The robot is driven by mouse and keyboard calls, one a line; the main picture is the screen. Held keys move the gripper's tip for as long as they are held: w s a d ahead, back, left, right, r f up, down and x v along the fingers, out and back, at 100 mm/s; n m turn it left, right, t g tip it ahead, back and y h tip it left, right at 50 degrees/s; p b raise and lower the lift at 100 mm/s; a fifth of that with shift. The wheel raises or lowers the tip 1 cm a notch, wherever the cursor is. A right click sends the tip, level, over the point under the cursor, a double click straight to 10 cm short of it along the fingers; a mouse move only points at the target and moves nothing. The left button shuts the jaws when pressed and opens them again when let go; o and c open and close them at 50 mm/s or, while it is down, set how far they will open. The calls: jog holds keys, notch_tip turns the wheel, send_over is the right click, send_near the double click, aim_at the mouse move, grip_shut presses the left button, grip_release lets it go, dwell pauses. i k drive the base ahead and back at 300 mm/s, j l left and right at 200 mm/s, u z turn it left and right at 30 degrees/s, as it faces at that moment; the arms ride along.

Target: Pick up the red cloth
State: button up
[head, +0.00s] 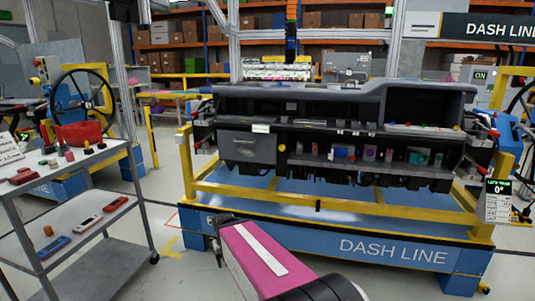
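A red, angular shape (79,133) sits at the back of the grey cart's top shelf, at the left of the head view. It may be the red cloth or a red bin; I cannot tell which at this size. My gripper (217,240) is at the dark end of my pink arm, low in the middle of the view. It is to the right of the cart, well apart from the red shape, and in front of the dash stand. Its fingers are small and partly hidden by the arm, so their opening is unclear. No held thing shows.
The grey cart (147,208) carries several small red and dark parts on top and coloured tools on its lower shelf. The dashboard (248,147) rests on a yellow and blue stand (350,248). A black steering wheel (82,78) stands behind the cart. Floor is clear between cart and stand.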

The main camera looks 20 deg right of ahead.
aim_at(21, 178)
jog(key=u, duration=1.35)
jog(key=l, duration=0.1)
jog(key=i+u, duration=0.05)
